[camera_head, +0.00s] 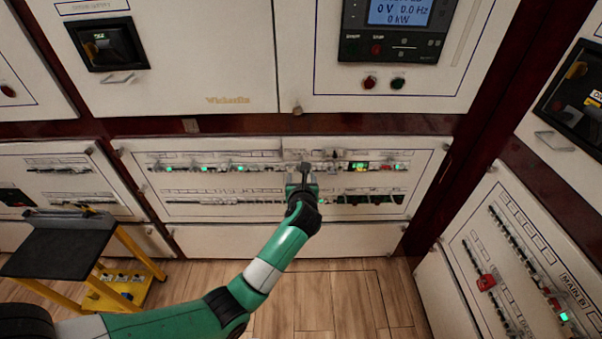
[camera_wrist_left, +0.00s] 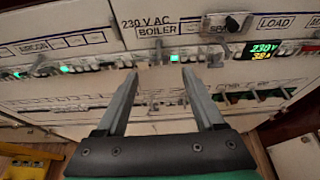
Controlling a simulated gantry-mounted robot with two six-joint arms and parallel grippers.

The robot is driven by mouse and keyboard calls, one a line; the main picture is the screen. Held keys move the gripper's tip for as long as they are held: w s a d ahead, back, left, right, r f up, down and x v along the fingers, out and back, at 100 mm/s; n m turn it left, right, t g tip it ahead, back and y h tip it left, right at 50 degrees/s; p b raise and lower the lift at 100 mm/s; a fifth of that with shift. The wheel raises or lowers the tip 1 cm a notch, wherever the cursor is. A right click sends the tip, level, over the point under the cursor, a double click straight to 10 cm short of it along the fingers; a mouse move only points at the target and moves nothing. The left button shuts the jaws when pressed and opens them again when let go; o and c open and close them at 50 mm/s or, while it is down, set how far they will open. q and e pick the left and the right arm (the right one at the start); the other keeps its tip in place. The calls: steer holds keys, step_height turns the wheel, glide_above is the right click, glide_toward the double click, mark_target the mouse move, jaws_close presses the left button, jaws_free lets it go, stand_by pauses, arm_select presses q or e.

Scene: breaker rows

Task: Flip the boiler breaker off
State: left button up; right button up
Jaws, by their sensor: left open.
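The boiler breaker (camera_wrist_left: 159,55) sits under the "230 V AC BOILER" label (camera_wrist_left: 157,25) in the left wrist view, in the upper row of the panel. A green light (camera_wrist_left: 174,58) glows just right of it. My left gripper (camera_wrist_left: 160,76) is open, its two fingers pointing at the panel on either side of this spot, with nothing between them. In the head view my left gripper (camera_head: 303,176) is in front of the middle of the breaker panel (camera_head: 230,210) and hides part of its rows. Contact with the breaker cannot be told. My right gripper is not in view.
Other breakers with green lights (camera_wrist_left: 65,69) lie to the left along the row. A lit 230 V meter (camera_wrist_left: 262,49) is to the right. Another breaker panel (camera_head: 515,260) stands at right.

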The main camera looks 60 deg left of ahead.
arm_select(q)
steer(key=b+x, duration=0.2)
steer(key=x, duration=0.5)
steer(key=shift+w+a, duration=0.1)
jaws_close()
